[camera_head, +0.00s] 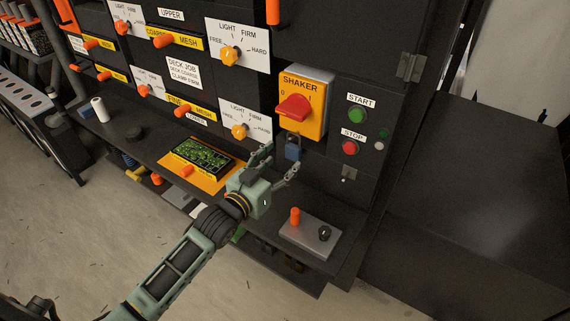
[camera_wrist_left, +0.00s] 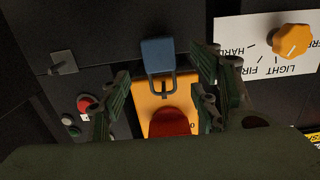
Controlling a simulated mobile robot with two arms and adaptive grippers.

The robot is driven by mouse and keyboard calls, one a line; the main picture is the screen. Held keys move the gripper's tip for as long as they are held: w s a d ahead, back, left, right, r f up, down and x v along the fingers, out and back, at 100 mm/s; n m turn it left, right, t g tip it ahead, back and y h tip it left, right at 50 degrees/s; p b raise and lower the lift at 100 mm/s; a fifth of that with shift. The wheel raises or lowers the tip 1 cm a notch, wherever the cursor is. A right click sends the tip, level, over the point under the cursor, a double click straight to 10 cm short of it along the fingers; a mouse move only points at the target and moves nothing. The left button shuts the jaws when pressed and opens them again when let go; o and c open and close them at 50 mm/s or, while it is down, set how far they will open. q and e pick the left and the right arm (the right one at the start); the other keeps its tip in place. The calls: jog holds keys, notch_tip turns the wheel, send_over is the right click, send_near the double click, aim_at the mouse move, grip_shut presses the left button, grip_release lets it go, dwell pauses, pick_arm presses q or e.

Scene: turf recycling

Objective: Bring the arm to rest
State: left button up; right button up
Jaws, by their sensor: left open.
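My left gripper (camera_head: 276,168) is open and empty, in front of the machine panel just above the shelf. Its fingers spread on either side of the blue padlock (camera_head: 292,149) in the head view, without visibly holding it. In the left wrist view the open fingers (camera_wrist_left: 160,95) frame the blue padlock (camera_wrist_left: 158,55) and the yellow shaker plate with its red switch (camera_wrist_left: 170,122). In the head view the red shaker switch (camera_head: 293,107) sits on its yellow plate above the gripper. My right gripper does not show in either view.
The shelf holds an orange tray with a green-speckled panel (camera_head: 202,157) left of the gripper and a grey plate with an orange peg (camera_head: 295,216) at right. A green start button (camera_head: 357,115) and red stop button (camera_head: 350,147) are right of the shaker. Open floor (camera_head: 70,220) lies at left.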

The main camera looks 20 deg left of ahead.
pick_arm(q)
jog(key=v, duration=0.7)
jog(key=s+a+f+n+g+y, duration=0.1)
jog(key=s+a+f+g, duration=0.1)
jog(key=f, duration=0.9)
jog(key=s+a+f+g+y, duration=0.1)
jog(key=a+f+g+y, duration=0.1)
jog(key=f, duration=1)
jog(key=s+a+f+g+y, duration=0.1)
jog(key=s+f+g, duration=0.1)
jog(key=s+f, duration=0.45)
jog(key=s+a+f+g, duration=0.15)
jog(key=s+f, duration=0.25)
jog(key=f, duration=0.5)
jog(key=s+d+f+g, duration=0.1)
jog(key=s+f+g, duration=0.1)
jog(key=s+f, duration=0.4)
jog(key=s+d+f+g, duration=0.1)
jog(key=s+f+g, duration=0.2)
jog(key=s, duration=1.3)
jog(key=s+d+f+g, duration=0.2)
jog(key=s+f+g, duration=0.1)
jog(key=s+f, duration=0.6)
jog(key=shift+s+y, duration=0.3)
jog(key=shift+s, duration=0.7)
jog(key=shift+d, duration=0.1)
